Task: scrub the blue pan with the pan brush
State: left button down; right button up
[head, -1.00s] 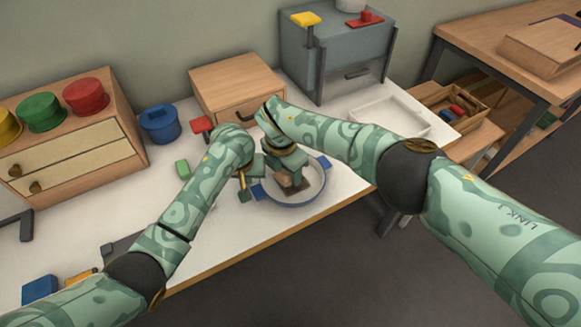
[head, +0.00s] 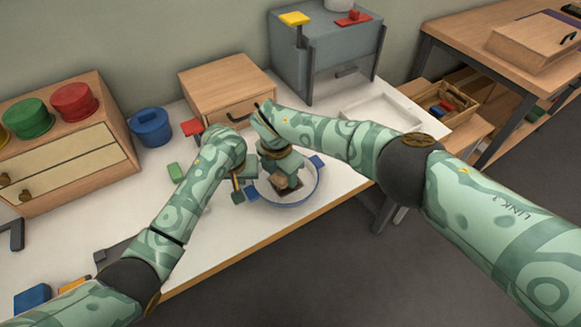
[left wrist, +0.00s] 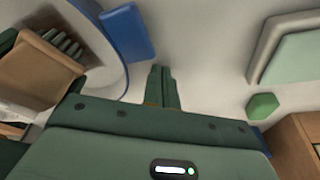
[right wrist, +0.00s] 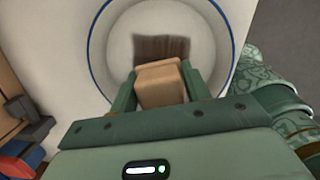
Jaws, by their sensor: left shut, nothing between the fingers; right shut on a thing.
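The blue pan (head: 307,186) stands on the white table, with a pale inside, blue rim and blue side handles. It shows in the right wrist view (right wrist: 205,45), and its rim and one handle (left wrist: 128,34) show in the left wrist view. My right gripper (head: 283,170) is over the pan, shut on the wooden block of the pan brush (right wrist: 160,84). My left gripper (head: 239,190) is shut and empty, beside the pan's left handle.
A green block (head: 175,172) and a blue pot (head: 151,127) stand left of the pan. A wooden drawer box (head: 228,88) is behind. A white tray (head: 380,112) lies at the back right. The table's front edge is close to the pan.

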jog(key=shift+s+a+f, duration=0.15)
jog(key=shift+s+a, duration=0.05)
jog(key=shift+a, duration=0.1)
jog(key=shift+w+d+f, duration=0.1)
jog(key=shift+w+d, duration=0.4)
jog(key=shift+d, duration=0.3)
jog(key=shift+w+d, duration=0.45)
jog(key=shift+d, duration=0.35)
notch_tip(320, 180, up, 7)
pick_arm(q)
jog(key=shift+r, duration=3)
